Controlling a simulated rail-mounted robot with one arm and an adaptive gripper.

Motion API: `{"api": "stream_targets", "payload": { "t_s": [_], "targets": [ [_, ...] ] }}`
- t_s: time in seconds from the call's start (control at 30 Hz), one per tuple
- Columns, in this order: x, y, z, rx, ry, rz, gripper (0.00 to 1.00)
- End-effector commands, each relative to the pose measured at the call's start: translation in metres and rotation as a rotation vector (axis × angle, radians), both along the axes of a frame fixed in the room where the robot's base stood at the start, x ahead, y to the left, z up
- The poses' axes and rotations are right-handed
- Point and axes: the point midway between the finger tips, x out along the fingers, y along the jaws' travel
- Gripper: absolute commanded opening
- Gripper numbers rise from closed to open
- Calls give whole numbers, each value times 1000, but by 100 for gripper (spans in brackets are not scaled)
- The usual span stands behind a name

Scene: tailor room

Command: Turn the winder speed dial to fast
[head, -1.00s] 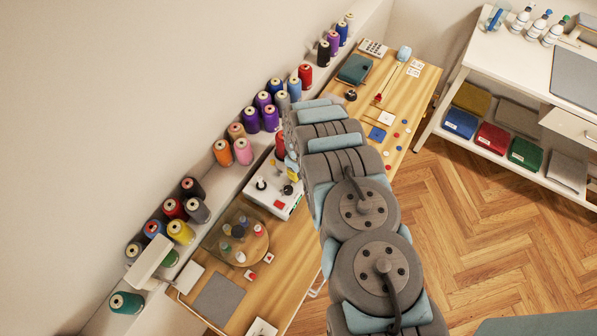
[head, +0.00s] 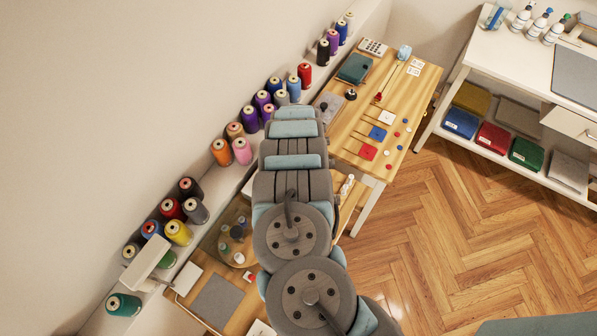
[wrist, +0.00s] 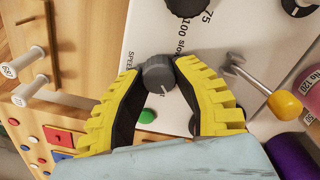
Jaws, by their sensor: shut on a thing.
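In the wrist view, the grey speed dial (wrist: 158,74) stands on the winder's white panel (wrist: 225,30). Its white pointer line points toward the bottom of the picture. The printed words "SPEED" and "slow" show near it; no "fast" label can be read. My gripper (wrist: 158,76) has its two yellow-padded fingers on either side of the dial and is shut on it. In the head view, my arm hides the winder, the dial and the gripper.
In the wrist view, a black knob (wrist: 188,6), a green button (wrist: 147,116) and a lever with a yellow ball (wrist: 285,104) are near the dial. White pegs (wrist: 30,63) stand left. In the head view, thread cones (head: 222,152) line the wall shelf.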

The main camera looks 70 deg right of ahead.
Motion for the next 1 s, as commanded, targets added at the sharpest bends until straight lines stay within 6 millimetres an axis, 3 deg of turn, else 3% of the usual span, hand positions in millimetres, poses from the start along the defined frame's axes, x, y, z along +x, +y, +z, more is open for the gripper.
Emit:
{"api": "stream_targets", "payload": {
  "t_s": [0.4,0.93,0.97,1.0],
  "targets": [
    [0,-1,-2,-4,-1,-178,0],
    [0,-1,-1,-3,-1,-200,0],
    [0,-1,-1,-3,-1,-200,37],
    [0,-1,-1,-3,-1,-200,48]
  ]
}}
